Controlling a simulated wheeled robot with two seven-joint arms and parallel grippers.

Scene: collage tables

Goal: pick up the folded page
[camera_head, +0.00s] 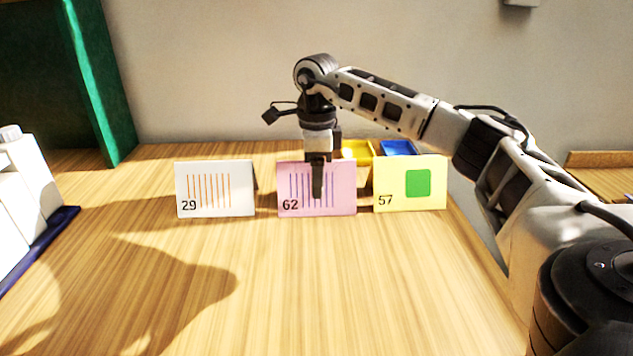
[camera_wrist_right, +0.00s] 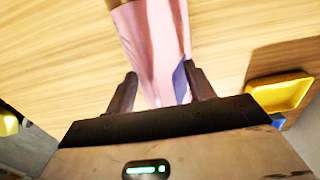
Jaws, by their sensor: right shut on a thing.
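Three folded pages stand in a row like tents on the wooden table in the head view. The white one (camera_head: 215,188) is marked 29 with orange lines. The pink one (camera_head: 342,192) is marked 62 with purple lines. The yellow one (camera_head: 397,185) is marked 57 with a green square. My right gripper (camera_head: 317,185) points down over the pink page and is shut on it. In the wrist view the pink page (camera_wrist_right: 153,45) runs between the two fingers (camera_wrist_right: 160,90). I cannot tell whether its lower edge touches the table. My left gripper is not in view.
A yellow tray (camera_head: 357,150) and a blue tray (camera_head: 399,148) sit behind the pages; the yellow tray also shows in the wrist view (camera_wrist_right: 281,93). White objects (camera_head: 22,190) stand by a dark blue edge at the left. The table's (camera_head: 300,290) front middle is clear.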

